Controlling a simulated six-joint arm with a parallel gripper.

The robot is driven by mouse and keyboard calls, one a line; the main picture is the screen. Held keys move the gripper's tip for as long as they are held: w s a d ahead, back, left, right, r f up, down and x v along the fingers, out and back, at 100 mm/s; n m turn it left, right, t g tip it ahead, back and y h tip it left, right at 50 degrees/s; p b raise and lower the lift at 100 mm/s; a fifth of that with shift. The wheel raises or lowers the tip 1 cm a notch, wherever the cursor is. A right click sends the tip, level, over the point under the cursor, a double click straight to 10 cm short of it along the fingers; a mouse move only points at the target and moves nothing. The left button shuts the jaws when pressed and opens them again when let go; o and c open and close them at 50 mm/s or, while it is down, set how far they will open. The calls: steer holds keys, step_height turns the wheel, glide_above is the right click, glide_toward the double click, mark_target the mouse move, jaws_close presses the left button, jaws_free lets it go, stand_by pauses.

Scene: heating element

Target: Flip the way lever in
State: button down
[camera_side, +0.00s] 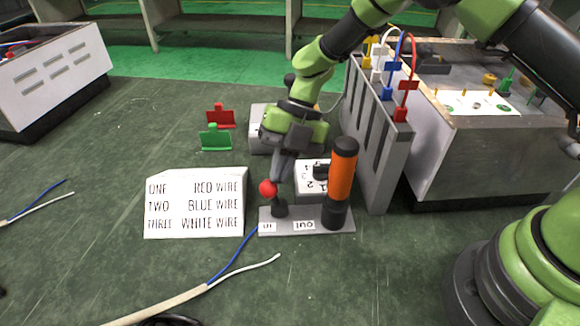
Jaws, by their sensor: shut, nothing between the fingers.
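The lever has a red ball knob (268,187) on a short dark stem and base (280,208). It stands at the left end of a grey plate (308,226), and its knob leans left, above the side labelled "in" (267,227). The label "out" (303,225) is to the right of it. My gripper (283,176) points down and is shut and empty. Its tips are just right of the red knob, above the lever's base. I cannot tell whether they touch the lever.
An upright orange cylinder with black ends (341,178) stands on the plate's right end. A numbered white box (310,182) is behind the plate. A wire list sign (195,203) is at left. A grey slotted panel (375,130) stands at right. Loose cable (180,298) lies in front.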

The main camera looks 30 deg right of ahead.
steer(key=shift+w+a+f, duration=0.1)
steer(key=shift+w+a, duration=0.25)
steer(key=shift+a, duration=0.25)
steer(key=shift+w+a+f, duration=0.1)
steer(key=shift+w+a, duration=0.25)
steer(key=shift+a, duration=0.25)
steer(key=shift+w+r, duration=0.1)
steer(key=w+d+r, duration=0.2)
steer(key=w+r, duration=0.2)
steer(key=r, duration=0.5)
steer(key=s+d+r+h, duration=0.1)
steer(key=s+d+r, duration=0.1)
steer(key=s+d, duration=0.25)
steer(key=shift+w+x, duration=0.35)
steer(key=shift+x, duration=1.7)
steer(key=shift+w+x, duration=0.3)
steer(key=shift+x, duration=1.8)
steer(key=shift+w+x, duration=0.35)
steer(key=shift+x, duration=1.7)
steer(key=shift+a+f, duration=0.15)
steer(key=shift+a, duration=0.1)
